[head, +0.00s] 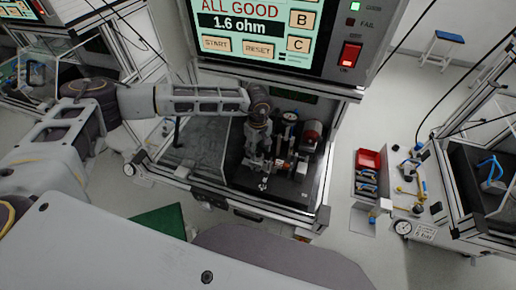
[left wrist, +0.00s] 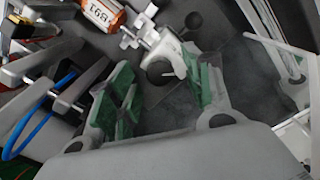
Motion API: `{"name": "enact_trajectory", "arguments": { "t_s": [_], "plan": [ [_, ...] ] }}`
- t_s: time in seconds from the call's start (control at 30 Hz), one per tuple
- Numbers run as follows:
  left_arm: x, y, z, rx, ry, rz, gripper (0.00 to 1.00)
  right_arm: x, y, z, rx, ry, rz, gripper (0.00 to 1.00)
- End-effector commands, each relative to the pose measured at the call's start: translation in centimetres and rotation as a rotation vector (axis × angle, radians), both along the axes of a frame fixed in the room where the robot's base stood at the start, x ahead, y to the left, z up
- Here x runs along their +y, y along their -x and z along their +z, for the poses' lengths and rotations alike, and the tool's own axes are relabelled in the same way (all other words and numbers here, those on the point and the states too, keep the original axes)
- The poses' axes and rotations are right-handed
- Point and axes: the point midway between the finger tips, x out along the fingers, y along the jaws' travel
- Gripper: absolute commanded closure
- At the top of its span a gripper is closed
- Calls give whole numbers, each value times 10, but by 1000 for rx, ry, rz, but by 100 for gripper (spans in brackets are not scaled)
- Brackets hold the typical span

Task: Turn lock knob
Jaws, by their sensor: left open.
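My left gripper (head: 261,164) reaches down into the test station in the head view. In the left wrist view its fingers with green pads (left wrist: 158,66) are open and apart. A dark round knob (left wrist: 159,72) on a light grey fixture part (left wrist: 166,48) shows between and just beyond the fingertips. I take it for the lock knob; contact with the fingers cannot be told. In the head view the gripper hides most of the knob's area. My right gripper is not in view.
An orange labelled stator part (left wrist: 100,13) and a blue cable (left wrist: 30,130) lie near the fingers. The station's screen (head: 258,28) reads "ALL GOOD" and 1.6 ohm. Metal frame posts (head: 325,185) bound the bay. A red bin (head: 368,160) stands outside it, right.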

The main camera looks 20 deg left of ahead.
Motion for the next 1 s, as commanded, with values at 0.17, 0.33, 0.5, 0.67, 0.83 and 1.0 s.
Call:
{"name": "enact_trajectory", "arguments": {
  "t_s": [0.17,0.33,0.5,0.67,0.83,1.0],
  "plan": [
    [0,0,-7,-1,0,0,50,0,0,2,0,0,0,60],
    [0,0,-7,-1,0,0,50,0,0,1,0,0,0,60],
    [0,0,-7,-1,0,0,59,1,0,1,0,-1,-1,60],
    [0,0,-7,-1,0,0,79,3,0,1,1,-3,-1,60],
    [0,0,-7,-1,0,0,96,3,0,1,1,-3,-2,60],
    [0,0,-7,-1,0,6,96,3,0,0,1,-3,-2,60]
  ]
}}
